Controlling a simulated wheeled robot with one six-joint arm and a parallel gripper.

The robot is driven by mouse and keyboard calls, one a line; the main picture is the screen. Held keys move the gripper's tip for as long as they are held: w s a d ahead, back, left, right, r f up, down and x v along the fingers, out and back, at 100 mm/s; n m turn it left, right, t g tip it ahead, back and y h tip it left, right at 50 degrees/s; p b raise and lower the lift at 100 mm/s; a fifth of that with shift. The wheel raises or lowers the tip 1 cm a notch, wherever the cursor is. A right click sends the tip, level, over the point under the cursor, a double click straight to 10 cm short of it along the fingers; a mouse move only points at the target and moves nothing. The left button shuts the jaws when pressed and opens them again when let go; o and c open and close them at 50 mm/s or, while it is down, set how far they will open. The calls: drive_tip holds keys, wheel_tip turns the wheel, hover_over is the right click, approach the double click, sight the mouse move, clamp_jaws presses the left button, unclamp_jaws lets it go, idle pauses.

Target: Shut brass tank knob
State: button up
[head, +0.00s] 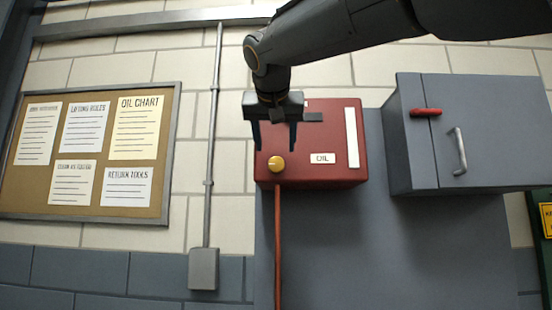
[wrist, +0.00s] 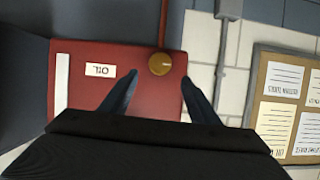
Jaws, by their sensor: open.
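The brass knob (head: 276,163) is a round knob on the lower left of the red oil tank (head: 330,177), with a pale mark on its face. In the wrist view the brass knob (wrist: 160,64) shows just beyond the fingertips, between their lines, nearer the middle. My gripper (head: 275,150) is open and empty, with its two fingers pointing down in front of the tank's left part. In the wrist view my gripper (wrist: 158,78) has its fingers spread wide, and the knob appears apart from both.
A grey cabinet (head: 475,150) with a red lever (head: 425,112) and a metal handle (head: 457,151) stands to the right. A red pipe (head: 278,250) runs down from the tank. A conduit (head: 212,130) and a notice board (head: 100,215) are on the left wall.

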sight(276, 161)
drive_tip(key=p+x, duration=0.2)
drive_tip(key=x, duration=0.5)
drive_tip(key=shift+w+f, duration=0.2)
drive_tip(key=shift+w, duration=0.05)
drive_tip(key=c, duration=1.1)
drive_tip(key=shift+o, duration=0.2)
